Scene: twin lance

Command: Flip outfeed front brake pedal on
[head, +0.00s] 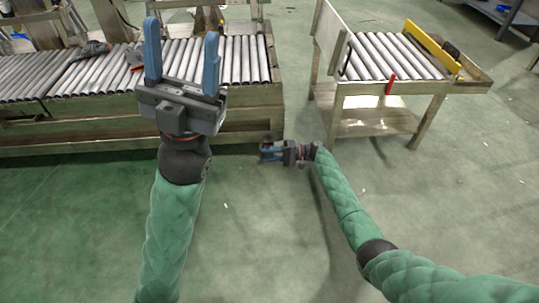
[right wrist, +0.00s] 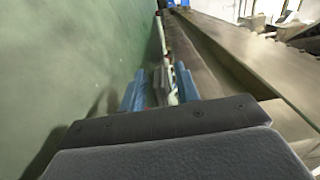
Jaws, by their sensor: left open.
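My left gripper (head: 182,58) is open and empty, its two blue fingers pointing up in front of the long roller conveyor (head: 262,90). I cannot make out a brake pedal for certain. A small red lever (head: 390,84) sits on the front edge of the right roller table (head: 430,87).
Tools (head: 90,50) lie on the long conveyor's rollers. The right table has an upright grey board (head: 331,37) at its left and a yellow bar (head: 432,46) on top. Green floor (head: 260,240) is open in front and between the two stands.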

